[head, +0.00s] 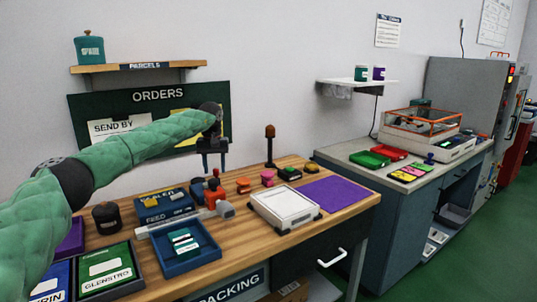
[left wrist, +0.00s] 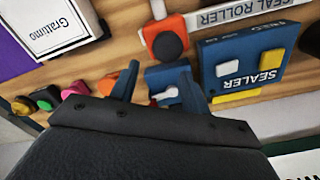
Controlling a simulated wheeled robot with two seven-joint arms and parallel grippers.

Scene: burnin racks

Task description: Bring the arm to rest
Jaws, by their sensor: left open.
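My left arm comes in from the left in the head view, in a green sleeve, and reaches out above the packing bench (head: 245,237). Its left gripper (head: 213,162) points down with its two fingers apart and nothing between them. It hangs in front of the ORDERS board (head: 90,105), above the back of the bench. In the left wrist view the gripper (left wrist: 160,88) also shows open and empty, over the bench near the blue sealer (left wrist: 228,68). A small blue thing with a white lever lies behind the fingers. My right gripper is not in view.
The sealer (head: 155,208), a blue tray (head: 205,256) with a teal packet, a white labelled box (head: 283,206) and a purple mat (head: 335,193) crowd the bench. A parcels shelf (head: 100,69) hangs above. A grey counter (head: 345,154) stands at right.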

